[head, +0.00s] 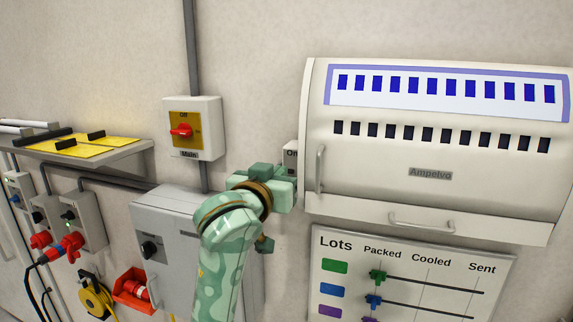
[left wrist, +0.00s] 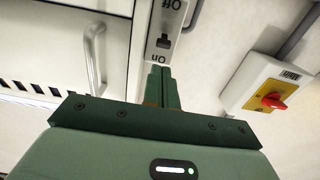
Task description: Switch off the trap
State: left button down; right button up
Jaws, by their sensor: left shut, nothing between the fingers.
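A wide white wall unit lettered Ampelvo (head: 430,174), with a blue-slotted window, hangs at the right. Beside its left edge is a small switch box (head: 291,153), mostly hidden by my left gripper (head: 284,181); only On shows. In the left wrist view this switch (left wrist: 172,25) appears upside down, with Off and On labels and a dark lever (left wrist: 163,43) close to On. My left gripper (left wrist: 162,73) is shut and empty, its fingertips close to the On end. I cannot tell whether they touch. My right gripper is not in view.
A yellow Main switch (head: 181,130) with a red knob is on the wall left of my arm. A grey cabinet (head: 165,215) stands below it. The unit's handle (head: 320,170) sticks out close to the gripper. A Lots board (head: 400,285) hangs below.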

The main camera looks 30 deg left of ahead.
aim_at(290, 171)
pick_arm(q)
jog(key=x, duration=0.5)
jog(key=shift+w+p, duration=0.3)
jog(key=shift+p, duration=0.1)
jog(key=shift+f, duration=0.1)
